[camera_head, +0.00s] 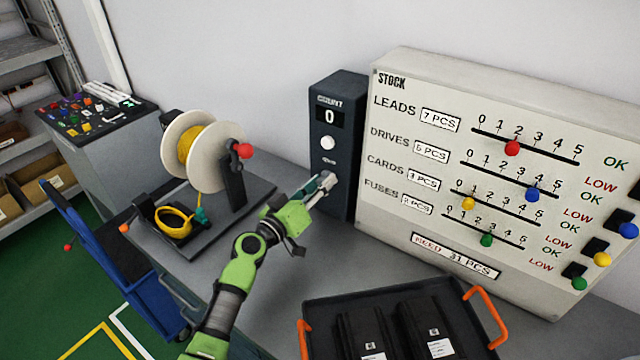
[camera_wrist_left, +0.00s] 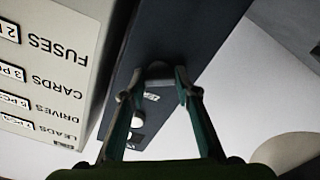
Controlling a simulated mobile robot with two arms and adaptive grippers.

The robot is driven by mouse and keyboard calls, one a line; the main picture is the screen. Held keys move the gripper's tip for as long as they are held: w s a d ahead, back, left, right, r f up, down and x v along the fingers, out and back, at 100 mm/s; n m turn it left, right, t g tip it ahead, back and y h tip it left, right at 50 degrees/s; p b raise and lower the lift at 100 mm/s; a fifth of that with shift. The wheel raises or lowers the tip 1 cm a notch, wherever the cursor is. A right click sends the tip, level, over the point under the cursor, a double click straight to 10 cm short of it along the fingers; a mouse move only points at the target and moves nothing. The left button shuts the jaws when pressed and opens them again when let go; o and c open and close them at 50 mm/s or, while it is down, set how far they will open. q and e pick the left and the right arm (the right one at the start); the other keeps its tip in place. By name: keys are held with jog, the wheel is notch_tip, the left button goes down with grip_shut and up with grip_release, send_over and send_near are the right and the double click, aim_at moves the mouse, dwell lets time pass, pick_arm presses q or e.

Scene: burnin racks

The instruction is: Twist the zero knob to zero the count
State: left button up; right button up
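The dark count box (camera_head: 350,150) stands against the wall, and its display (camera_head: 329,116) reads 0. A white round button (camera_head: 327,143) is below the display. My left gripper (camera_head: 326,181) is at the lower front of the box and covers most of the zero knob there. In the left wrist view the grey zero knob (camera_wrist_left: 158,70) sits between the two fingertips of my left gripper (camera_wrist_left: 159,72), which appear to close on its sides. The small label beside the knob is upside down in that view. My right gripper is not in view.
The big STOCK board (camera_head: 480,180) with coloured sliders stands close to the right of the box. A wire spool stand (camera_head: 232,215) is to the left. A black tray (camera_head: 330,300) with orange handles and two dark units lies in front.

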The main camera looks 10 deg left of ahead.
pick_arm(q)
jog(key=shift+o, duration=0.2)
jog(key=shift+n, duration=0.3)
jog(key=n, duration=1.1)
jog(key=shift+n, duration=0.3)
dwell(0.3)
jog(key=o, duration=1.1)
jog(key=v, duration=1.2)
